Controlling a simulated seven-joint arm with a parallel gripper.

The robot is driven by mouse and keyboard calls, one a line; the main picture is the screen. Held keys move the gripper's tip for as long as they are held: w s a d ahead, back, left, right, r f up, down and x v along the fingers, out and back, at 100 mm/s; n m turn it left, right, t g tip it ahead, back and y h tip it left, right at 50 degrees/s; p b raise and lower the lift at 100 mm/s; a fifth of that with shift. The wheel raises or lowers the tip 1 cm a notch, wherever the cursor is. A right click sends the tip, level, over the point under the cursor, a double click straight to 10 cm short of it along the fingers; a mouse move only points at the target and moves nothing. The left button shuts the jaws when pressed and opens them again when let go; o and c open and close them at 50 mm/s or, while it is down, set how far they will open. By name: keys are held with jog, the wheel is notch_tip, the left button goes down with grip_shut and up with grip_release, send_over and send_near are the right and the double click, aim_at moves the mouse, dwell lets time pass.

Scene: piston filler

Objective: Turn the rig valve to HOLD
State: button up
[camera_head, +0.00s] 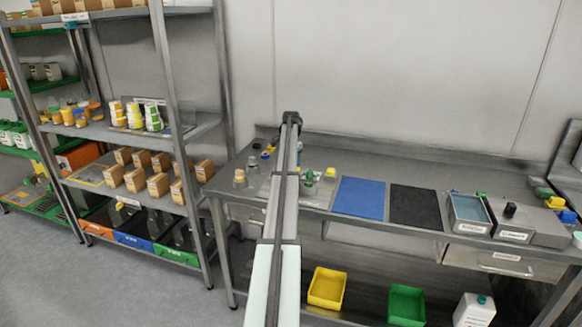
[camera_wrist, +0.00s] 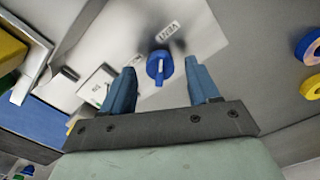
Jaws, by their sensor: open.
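A blue round knob (camera_wrist: 160,67) with a raised bar handle shows in the wrist view on a pale panel (camera_wrist: 205,35). A small white label (camera_wrist: 168,30) lies beside it; its lettering is too small to read surely. My gripper (camera_wrist: 159,74) is open, with one blue finger to each side of the knob and nothing held. I cannot tell whether the fingers are at the knob's height; no contact shows. In the head view my arm reaches over the steel bench (camera_head: 325,205) and hides much of that spot; the knob cannot be made out there.
In the wrist view, a white labelled card (camera_wrist: 97,87) lies left, and blue (camera_wrist: 308,46) and yellow (camera_wrist: 311,88) rings lie right. In the head view, a blue mat (camera_head: 359,198) and black mat (camera_head: 415,206) lie right of my arm. Shelving (camera_head: 170,100) stands left.

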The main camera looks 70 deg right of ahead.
jog(key=shift+f, duration=0.8)
jog(key=shift+c, duration=0.3)
jog(key=c, duration=1)
